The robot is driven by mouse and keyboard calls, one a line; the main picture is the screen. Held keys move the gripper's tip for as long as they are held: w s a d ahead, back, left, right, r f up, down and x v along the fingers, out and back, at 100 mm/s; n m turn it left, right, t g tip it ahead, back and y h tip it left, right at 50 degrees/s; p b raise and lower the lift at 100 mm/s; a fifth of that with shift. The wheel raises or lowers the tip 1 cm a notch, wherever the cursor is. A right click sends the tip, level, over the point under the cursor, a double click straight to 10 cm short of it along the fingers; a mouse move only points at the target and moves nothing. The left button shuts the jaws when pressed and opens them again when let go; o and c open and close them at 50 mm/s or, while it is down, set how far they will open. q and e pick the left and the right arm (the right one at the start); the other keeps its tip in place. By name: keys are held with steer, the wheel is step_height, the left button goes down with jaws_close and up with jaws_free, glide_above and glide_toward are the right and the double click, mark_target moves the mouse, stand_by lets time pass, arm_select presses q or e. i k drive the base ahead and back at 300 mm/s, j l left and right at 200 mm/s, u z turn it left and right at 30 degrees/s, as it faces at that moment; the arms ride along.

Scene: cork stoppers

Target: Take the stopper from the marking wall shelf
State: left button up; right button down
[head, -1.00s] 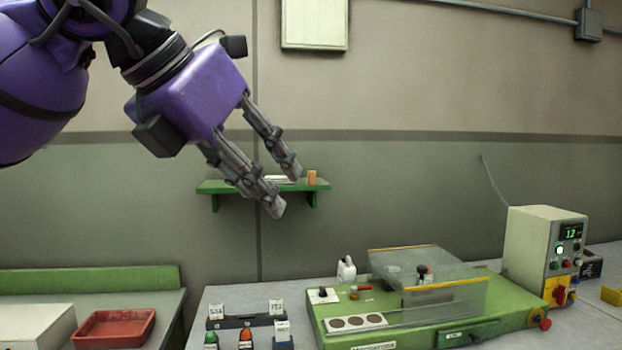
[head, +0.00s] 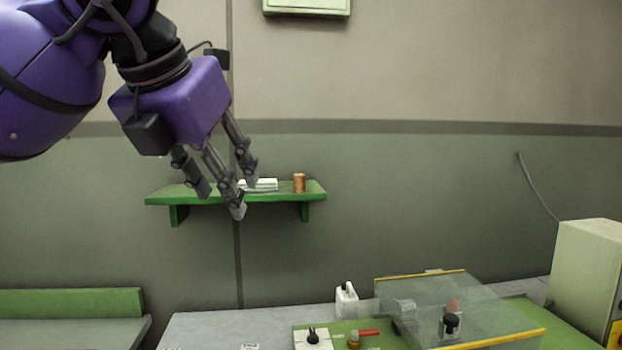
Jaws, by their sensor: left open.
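A cork stopper (head: 299,183), small, brown and upright, stands near the right end of the green wall shelf (head: 290,196). My left gripper (head: 230,196) is open and empty, its fingers pointing down in front of the shelf's left and middle part. It is to the left of the stopper and apart from it in the picture. The fingers cover part of the shelf. My right gripper is not in view.
A white stack (head: 262,184) lies on the shelf between my fingers and the stopper. Below, the bench holds a white bottle (head: 346,300) and a green machine with a clear cover (head: 430,295). A pale control box (head: 585,265) stands at the right.

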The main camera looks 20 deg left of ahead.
mark_target(299, 180)
steer(key=i+j, duration=0.15)
steer(key=i, duration=0.4)
steer(key=i+j, duration=0.1)
steer(key=i, duration=0.45)
